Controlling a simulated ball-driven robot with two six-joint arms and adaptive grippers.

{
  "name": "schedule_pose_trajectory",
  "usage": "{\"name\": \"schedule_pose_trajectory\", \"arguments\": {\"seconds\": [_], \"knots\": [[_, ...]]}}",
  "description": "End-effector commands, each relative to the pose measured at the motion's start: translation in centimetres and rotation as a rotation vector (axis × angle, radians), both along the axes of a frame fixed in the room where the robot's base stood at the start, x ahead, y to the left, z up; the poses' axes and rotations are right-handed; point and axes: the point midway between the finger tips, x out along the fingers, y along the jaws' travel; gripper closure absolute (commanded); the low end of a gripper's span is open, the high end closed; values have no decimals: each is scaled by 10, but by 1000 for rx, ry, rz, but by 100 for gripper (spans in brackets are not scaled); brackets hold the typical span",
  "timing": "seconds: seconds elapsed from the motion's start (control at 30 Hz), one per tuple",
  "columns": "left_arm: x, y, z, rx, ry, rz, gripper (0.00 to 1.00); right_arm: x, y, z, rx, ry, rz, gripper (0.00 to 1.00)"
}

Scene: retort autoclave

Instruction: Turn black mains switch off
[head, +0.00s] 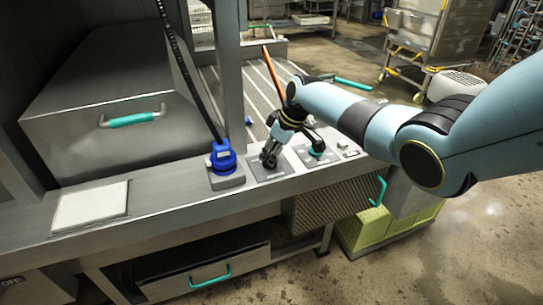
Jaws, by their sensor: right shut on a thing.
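My right arm comes in from the right, and its gripper (270,154) points down at the front ledge of the machine. Its dark fingers are closed at a small plate (263,175) on the ledge, shut on the black mains switch. The fingers hide most of the switch, so its turned position cannot be read. My left gripper is not in view.
A blue fitting with a black hose (222,158) stands just left of the gripper. A second plate with a dark and teal control (318,152) lies close on the right. A big steel box with a teal handle (132,119) fills the left. A white pad (90,206) lies on the ledge.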

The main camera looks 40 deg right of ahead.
Motion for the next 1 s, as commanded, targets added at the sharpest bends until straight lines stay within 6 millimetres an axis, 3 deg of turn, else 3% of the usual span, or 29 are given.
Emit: {"name": "schedule_pose_trajectory", "arguments": {"seconds": [0.73, 0.77, 0.8, 0.9, 1.0], "knots": [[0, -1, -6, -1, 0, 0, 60, -4, 2, -5, 2, 12, 86, 100], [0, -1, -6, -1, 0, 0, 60, -4, 2, -5, 2, 12, 86, 82], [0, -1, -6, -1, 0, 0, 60, -4, 2, -5, 2, 11, 85, 77], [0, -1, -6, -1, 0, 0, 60, -3, 1, -4, 1, 10, 85, 64], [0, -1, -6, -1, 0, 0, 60, -3, 1, -3, 1, 8, 84, 63]]}}
